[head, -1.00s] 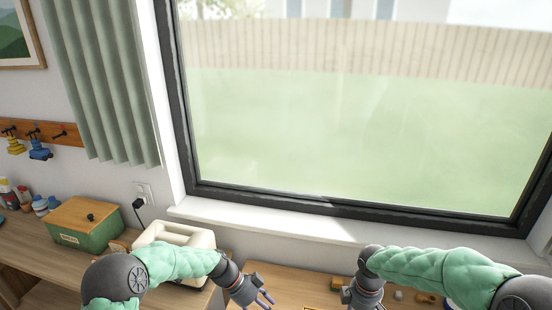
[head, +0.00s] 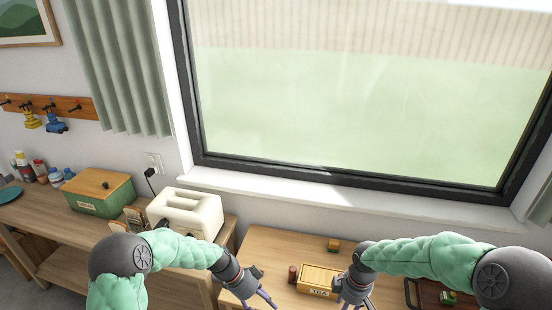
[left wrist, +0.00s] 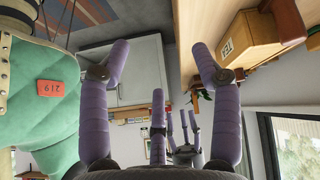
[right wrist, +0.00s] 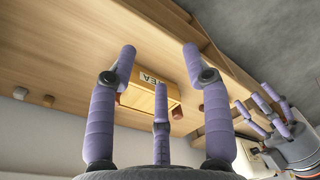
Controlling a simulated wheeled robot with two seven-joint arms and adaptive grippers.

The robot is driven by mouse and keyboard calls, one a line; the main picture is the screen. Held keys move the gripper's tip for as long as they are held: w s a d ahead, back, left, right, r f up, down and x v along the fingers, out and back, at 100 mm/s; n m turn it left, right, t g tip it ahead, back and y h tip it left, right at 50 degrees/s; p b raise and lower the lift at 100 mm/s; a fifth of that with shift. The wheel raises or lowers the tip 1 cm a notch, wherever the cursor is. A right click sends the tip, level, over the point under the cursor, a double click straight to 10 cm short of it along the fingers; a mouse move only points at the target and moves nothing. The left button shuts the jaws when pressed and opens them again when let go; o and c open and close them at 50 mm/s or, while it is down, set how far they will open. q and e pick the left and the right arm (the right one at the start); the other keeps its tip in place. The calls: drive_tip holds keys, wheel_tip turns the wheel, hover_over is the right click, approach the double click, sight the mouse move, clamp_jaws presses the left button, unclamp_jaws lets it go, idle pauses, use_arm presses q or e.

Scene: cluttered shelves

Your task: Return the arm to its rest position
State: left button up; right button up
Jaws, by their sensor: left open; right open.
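My left gripper (head: 262,302) is open and empty, at the bottom of the head view, left of the tea box. Its spread purple fingers (left wrist: 160,55) fill the left wrist view. My right gripper (head: 355,302) is open and overlaps the right end of the tea box in the head view. Its fingers are spread in the right wrist view (right wrist: 160,55) with nothing between their tips; the tea box shows behind them. I cannot tell how far it is from the box. Both arms are bent, with green padded links.
The wooden tea box (head: 318,281) stands on the right desk, with a small dark jar (head: 292,274) and a small block (head: 333,246) close by. A cream toaster (head: 190,212) and green bread box (head: 100,193) stand on the left counter. A dark tray (head: 425,292) is at the right.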

use_arm(q)
drive_tip(key=s+a+f+n+t+y, duration=0.1)
drive_tip(key=s+a+f+n, duration=0.1)
drive_tip(key=s+f+n, duration=0.5)
drive_tip(key=s+a+f+n+t+y, duration=0.1)
drive_tip(key=s+a+f+n, duration=0.2)
drive_tip(key=s+f+n, duration=0.4)
drive_tip(key=s+n, duration=0.5)
drive_tip(key=s, duration=0.3)
drive_tip(key=shift+a+f+n+y, duration=0.35)
drive_tip(key=shift+f+n+y, duration=0.05)
use_arm(e)
drive_tip(key=s+a+f+m+y, duration=0.1)
drive_tip(key=s+a+f+m, duration=0.4)
drive_tip(key=s+f, duration=0.3)
drive_tip(key=s+a+f+m+y, duration=0.2)
drive_tip(key=s+a+f+m, duration=0.3)
drive_tip(key=s+f+m, duration=0.3)
wheel_tip(320, 180, down, 5)
drive_tip(key=shift+s+a+r, duration=0.1)
drive_tip(key=shift+s+a, duration=0.2)
drive_tip(key=shift+s, duration=0.3)
use_arm(q)
drive_tip(key=shift+c, duration=0.3)
use_arm(e)
drive_tip(key=shift+c, duration=0.2)
